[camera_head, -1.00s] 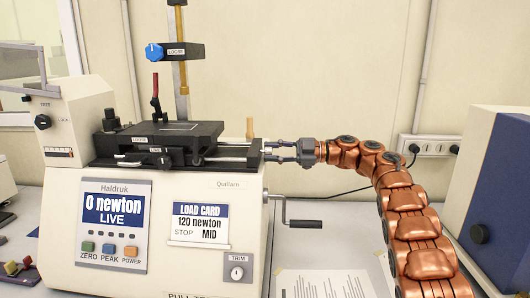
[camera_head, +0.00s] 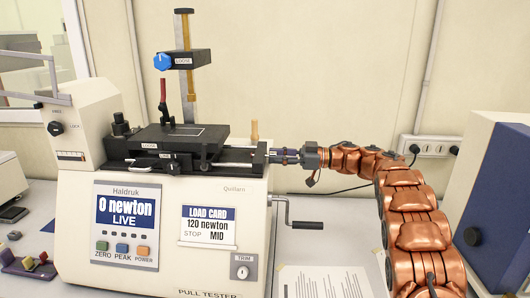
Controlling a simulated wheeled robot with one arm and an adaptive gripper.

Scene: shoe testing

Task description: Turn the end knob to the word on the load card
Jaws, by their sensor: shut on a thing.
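The pull tester (camera_head: 75,215) is a cream machine with a black slide bed (camera_head: 170,140) on top. Its load card (camera_head: 208,226) reads 120 newton, STOP MID. My gripper (camera_head: 277,156) is at the right end of the slide, coming in level from the right. Its fingers are shut on the end knob, which is mostly hidden between them. Any word or mark on the knob is too small to read from here.
A crank handle (camera_head: 305,224) sticks out below my gripper. A small wooden peg (camera_head: 254,131) stands just behind it. A display (camera_head: 126,211) reads 0 newton, LIVE. A blue and white cabinet (camera_head: 497,210) stands at the right. A printed sheet (camera_head: 325,282) lies in front.

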